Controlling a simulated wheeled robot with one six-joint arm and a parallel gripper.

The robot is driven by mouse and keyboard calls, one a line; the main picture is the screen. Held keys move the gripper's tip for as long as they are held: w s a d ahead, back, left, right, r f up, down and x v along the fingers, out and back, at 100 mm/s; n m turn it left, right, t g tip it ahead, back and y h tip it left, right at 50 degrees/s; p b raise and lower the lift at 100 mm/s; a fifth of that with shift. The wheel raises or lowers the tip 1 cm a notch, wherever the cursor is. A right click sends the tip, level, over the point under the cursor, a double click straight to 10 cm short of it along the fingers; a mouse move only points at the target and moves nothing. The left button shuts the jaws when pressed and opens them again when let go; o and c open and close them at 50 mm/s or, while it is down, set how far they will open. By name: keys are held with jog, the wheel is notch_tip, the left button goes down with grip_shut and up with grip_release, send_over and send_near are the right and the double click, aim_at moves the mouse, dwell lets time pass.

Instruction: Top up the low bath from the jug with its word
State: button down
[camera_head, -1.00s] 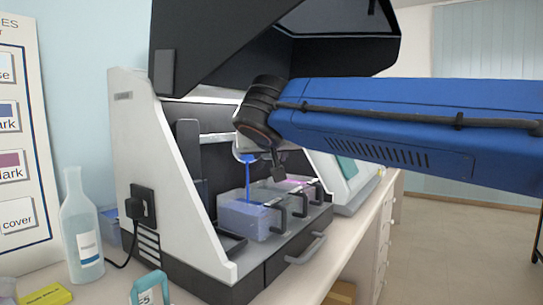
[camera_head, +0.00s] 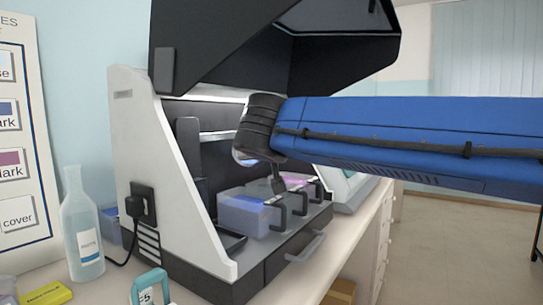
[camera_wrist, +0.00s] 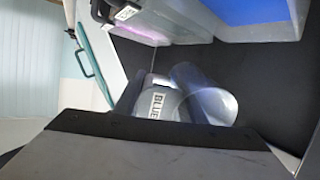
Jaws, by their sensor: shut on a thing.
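A clear jug (camera_wrist: 205,88) with a white label reading "BLUE" (camera_wrist: 157,104) is held in my gripper (camera_wrist: 165,118), close below the wrist camera. In the head view only a sliver of the jug (camera_head: 240,157) shows beside my dark wrist. The jug looks empty or nearly so. A clear bath with blue liquid (camera_head: 245,219) stands in the open machine, just below my gripper (camera_head: 278,186); its blue also shows in the wrist view (camera_wrist: 247,8). A bath with pink-purple liquid (camera_head: 297,181) stands behind it. No stream is visible. The exact liquid levels are hard to tell.
The machine's dark lid (camera_head: 335,50) is raised above my arm. Its pale side wall (camera_head: 150,165) rises left of the baths. A clear bottle (camera_head: 82,235), a yellow block (camera_head: 47,293) and a teal-handled thing (camera_head: 149,284) stand on the counter at left front.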

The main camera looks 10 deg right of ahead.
dwell(0.4)
jog(key=shift+s+f+t, duration=0.1)
jog(key=shift+f+t, duration=0.15)
jog(key=shift+t, duration=0.35)
jog(key=shift+r, duration=0.1)
dwell(0.3)
jog(key=shift+r+g, duration=0.2)
jog(key=shift+g, duration=0.3)
jog(key=shift+w+r+g, duration=0.2)
jog(key=shift+r+g, duration=0.25)
jog(key=shift+g, duration=0.75)
